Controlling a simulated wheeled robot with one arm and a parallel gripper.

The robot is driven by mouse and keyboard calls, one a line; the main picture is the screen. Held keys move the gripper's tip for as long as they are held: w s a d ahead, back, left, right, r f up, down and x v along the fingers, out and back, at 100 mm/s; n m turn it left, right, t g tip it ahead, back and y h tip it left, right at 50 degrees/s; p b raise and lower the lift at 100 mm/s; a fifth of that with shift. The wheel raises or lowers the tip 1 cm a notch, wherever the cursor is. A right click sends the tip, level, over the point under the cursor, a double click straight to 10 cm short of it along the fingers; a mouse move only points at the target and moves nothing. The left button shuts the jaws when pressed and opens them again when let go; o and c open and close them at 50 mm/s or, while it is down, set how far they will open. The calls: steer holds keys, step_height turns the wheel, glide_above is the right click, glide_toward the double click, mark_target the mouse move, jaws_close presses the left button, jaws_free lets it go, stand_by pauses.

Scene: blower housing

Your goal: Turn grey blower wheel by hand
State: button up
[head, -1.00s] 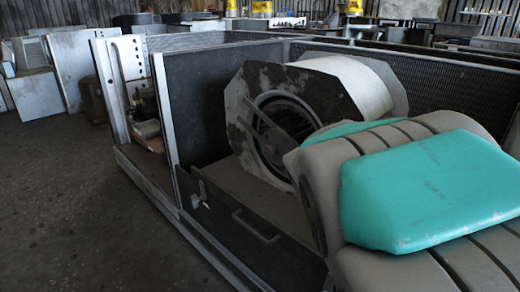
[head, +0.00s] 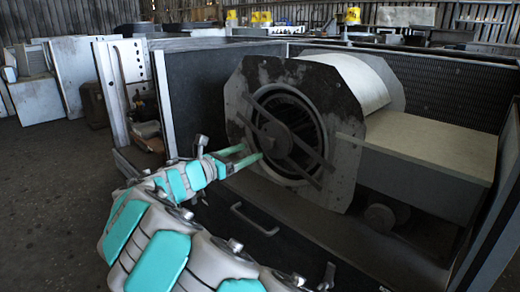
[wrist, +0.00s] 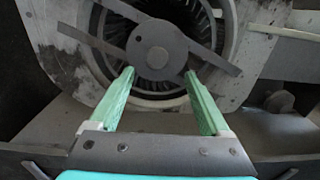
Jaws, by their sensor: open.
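The grey blower wheel (head: 285,135) sits inside the round opening of the blower housing (head: 340,112). Its dark vanes show behind a flat hub disc and crossing brace bars. In the wrist view the hub disc (wrist: 157,48) is just beyond my fingertips, and the wheel's vanes (wrist: 120,32) show around it. My gripper (head: 252,154) is open and empty, in front of the lower left part of the opening. In the wrist view my gripper (wrist: 158,80) has its two green fingers spread below the hub, one on each side. I cannot tell whether a fingertip touches anything.
A metal cabinet (head: 200,100) surrounds the housing, with side walls close by. A box-shaped duct (head: 430,148) stands to the right of the opening. A handle (head: 255,220) is on the front panel below. Open floor (head: 50,190) lies to the left.

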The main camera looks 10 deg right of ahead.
mark_target(266, 143)
steer(key=x, duration=0.7)
steer(key=shift+w+f+b, duration=0.1)
steer(key=shift+w+b, duration=0.3)
steer(key=shift+c, duration=0.2)
jaws_close()
stand_by(0.5)
